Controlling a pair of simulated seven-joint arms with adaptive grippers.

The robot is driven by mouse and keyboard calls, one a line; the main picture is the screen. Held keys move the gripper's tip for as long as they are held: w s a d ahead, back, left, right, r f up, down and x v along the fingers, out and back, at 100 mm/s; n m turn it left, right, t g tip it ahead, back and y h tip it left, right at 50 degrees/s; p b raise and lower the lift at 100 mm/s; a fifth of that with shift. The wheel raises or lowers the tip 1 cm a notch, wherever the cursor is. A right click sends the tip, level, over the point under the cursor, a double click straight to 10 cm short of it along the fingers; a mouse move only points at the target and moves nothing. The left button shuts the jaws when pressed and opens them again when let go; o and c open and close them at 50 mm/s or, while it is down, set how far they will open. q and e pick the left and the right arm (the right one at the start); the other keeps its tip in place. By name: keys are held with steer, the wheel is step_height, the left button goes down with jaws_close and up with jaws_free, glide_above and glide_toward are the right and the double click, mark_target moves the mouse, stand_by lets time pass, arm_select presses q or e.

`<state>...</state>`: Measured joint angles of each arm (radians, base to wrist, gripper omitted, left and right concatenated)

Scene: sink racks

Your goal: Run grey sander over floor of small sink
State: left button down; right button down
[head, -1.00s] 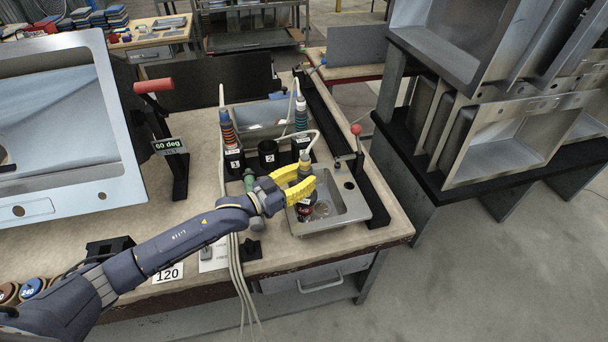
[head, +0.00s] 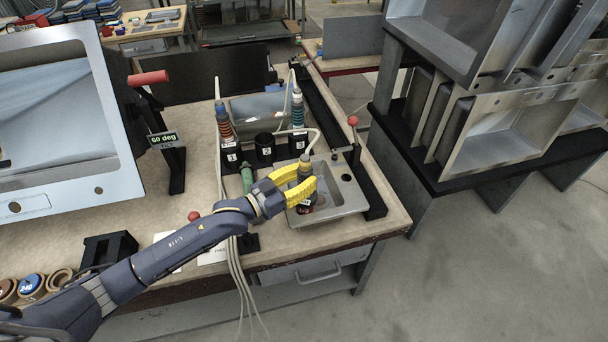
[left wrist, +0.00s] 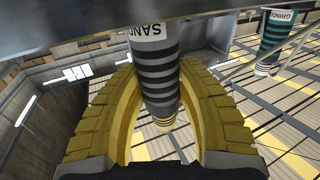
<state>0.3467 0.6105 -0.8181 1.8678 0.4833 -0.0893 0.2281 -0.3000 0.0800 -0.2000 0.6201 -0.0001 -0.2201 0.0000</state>
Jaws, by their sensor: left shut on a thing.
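The grey sander (head: 307,201) stands roughly upright inside the small sink (head: 350,203), its lower end low in the basin. Whether its pad touches the floor I cannot tell. My left gripper (head: 312,182) is shut on the sander, its yellow fingers on either side of the body. In the left wrist view, the sander (left wrist: 162,72) shows grey and black bands and a partly cut-off "SAND" label between the fingers (left wrist: 165,85). My right gripper is not in view.
Holders numbered 1 to 3 stand behind the sink; the middle one (head: 264,148) looks empty. An orange-banded tool (head: 224,122) and a teal-banded tool (head: 297,110) stand in the others. A red-knobbed lever (head: 353,122) rises behind the sink. A hose loops from the sander.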

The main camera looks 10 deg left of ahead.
arm_select(q)
steer(key=shift+r, duration=8.1)
